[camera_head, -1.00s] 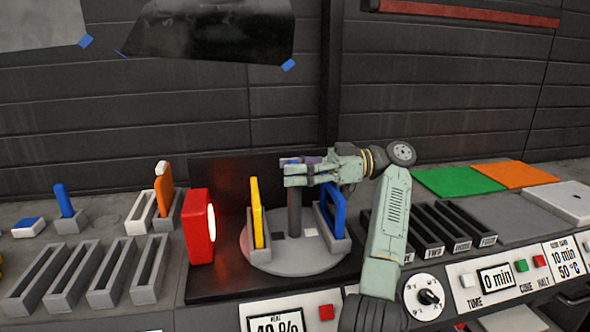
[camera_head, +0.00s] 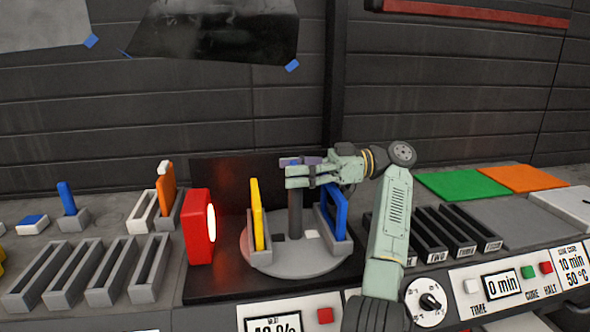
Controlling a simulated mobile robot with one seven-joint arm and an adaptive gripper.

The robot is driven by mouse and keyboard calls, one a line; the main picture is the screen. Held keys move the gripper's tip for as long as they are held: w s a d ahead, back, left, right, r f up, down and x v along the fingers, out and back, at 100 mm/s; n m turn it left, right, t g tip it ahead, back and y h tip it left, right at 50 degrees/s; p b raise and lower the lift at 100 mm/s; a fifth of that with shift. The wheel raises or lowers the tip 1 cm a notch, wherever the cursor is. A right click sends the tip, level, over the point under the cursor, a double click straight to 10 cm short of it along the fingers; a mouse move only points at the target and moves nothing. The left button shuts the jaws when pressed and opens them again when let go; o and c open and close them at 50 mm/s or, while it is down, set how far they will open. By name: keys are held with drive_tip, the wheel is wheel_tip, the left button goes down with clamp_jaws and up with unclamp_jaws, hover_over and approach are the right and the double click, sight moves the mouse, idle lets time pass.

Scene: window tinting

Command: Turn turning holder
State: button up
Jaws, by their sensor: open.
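The turning holder is a round grey turntable (camera_head: 290,262) with a dark central post (camera_head: 295,214). A yellow frame (camera_head: 257,214) stands upright in a grey slot at its left. A blue frame (camera_head: 340,212) stands upright in a slot at its right. My gripper (camera_head: 290,172) is open and reaches in from the right at the top of the post. Whether the fingers touch the post cannot be told from this view.
A red lamp unit (camera_head: 199,227) with a lit face stands close left of the turntable. Black slotted racks (camera_head: 440,235) and a control panel with a dial (camera_head: 430,301) lie to the right. Green (camera_head: 458,184) and orange mats lie behind.

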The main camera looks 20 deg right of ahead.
drive_tip(key=shift+o, duration=1.2)
wheel_tip(320, 180, up, 10)
drive_tip(key=shift+f, duration=0.1)
